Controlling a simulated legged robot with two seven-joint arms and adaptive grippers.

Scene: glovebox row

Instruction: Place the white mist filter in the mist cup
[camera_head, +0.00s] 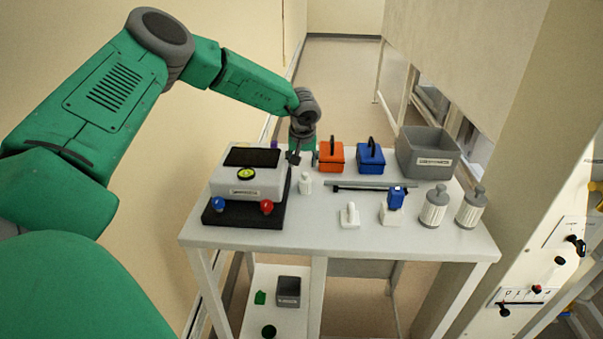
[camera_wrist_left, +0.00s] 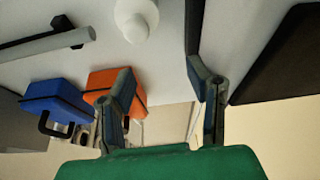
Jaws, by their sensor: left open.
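A small white bottle-shaped piece (camera_head: 305,184) stands upright on the table, right of the instrument. A second white piece with an upright knob (camera_head: 349,215) stands near the front edge. I cannot tell for sure which is the mist filter, and I cannot pick out the mist cup. My left gripper (camera_head: 303,157) is low at the table's far side, just behind the bottle-shaped piece, between the instrument and the orange box. In the left wrist view the gripper (camera_wrist_left: 165,88) has its fingers spread with nothing between them; the white piece (camera_wrist_left: 137,18) lies beyond, apart from them.
The instrument (camera_head: 243,183) is on the left. An orange box (camera_head: 331,157), a blue box (camera_head: 370,158) and a grey bin (camera_head: 427,157) line the back. A grey bar (camera_head: 370,187), a blue-topped white block (camera_head: 391,213) and two canisters (camera_head: 433,209) stand right.

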